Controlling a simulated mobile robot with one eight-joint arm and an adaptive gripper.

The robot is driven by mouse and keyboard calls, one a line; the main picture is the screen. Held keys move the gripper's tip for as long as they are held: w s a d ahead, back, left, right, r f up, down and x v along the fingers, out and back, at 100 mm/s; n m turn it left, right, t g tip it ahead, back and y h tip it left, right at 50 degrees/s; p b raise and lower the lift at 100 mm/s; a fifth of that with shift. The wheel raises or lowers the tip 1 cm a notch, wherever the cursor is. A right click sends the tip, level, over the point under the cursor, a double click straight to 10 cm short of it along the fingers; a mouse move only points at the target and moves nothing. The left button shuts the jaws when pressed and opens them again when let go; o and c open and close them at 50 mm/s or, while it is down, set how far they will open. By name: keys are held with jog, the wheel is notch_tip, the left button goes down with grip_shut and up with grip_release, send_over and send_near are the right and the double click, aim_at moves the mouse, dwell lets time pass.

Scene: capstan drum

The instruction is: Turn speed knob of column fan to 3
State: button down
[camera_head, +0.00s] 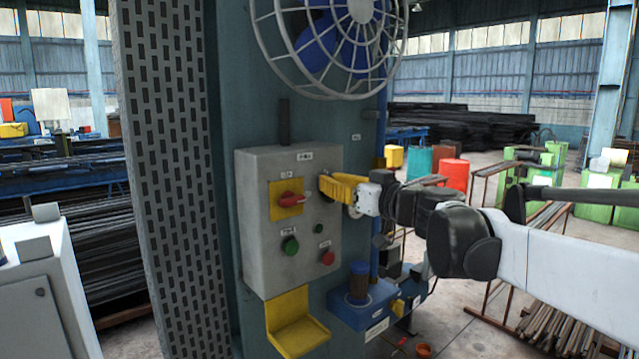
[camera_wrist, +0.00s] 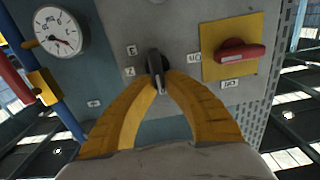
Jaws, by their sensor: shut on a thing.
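The column fan (camera_head: 335,40) hangs high on a blue-grey column above a grey control box (camera_head: 260,200). The speed knob looks like the dark grey knob (camera_wrist: 154,58) on the box face, with small labels around it. My gripper (camera_head: 325,184) reaches the box from the right in the head view. Its yellow fingers, also in the wrist view (camera_wrist: 161,77), are closed on the knob from both sides. In the head view the fingers mostly hide the knob.
A red switch handle (camera_head: 290,198) on a yellow plate (camera_wrist: 212,62) sits close beside the knob. Green (camera_head: 290,244) and red (camera_head: 327,258) buttons are lower on the box. A round gauge (camera_wrist: 58,32) shows nearby. A yellow bracket (camera_head: 292,325) is below.

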jog(key=f+m+b, duration=0.1)
jog(key=m+b, duration=0.1)
jog(key=m, duration=0.7)
jog(key=f+m+b, duration=0.1)
jog(key=m+b, duration=0.1)
jog(key=m, duration=0.6)
jog(key=w+d+f+m+b, duration=0.1)
jog(key=m+b, duration=0.1)
jog(key=m, duration=0.7)
jog(key=shift+d+f+m+b, duration=0.1)
jog(key=shift+f+m+b, duration=0.2)
jog(key=shift+f, duration=0.05)
dwell(0.4)
jog(key=c, duration=1.4)
grip_release()
jog(key=shift+c, duration=0.2)
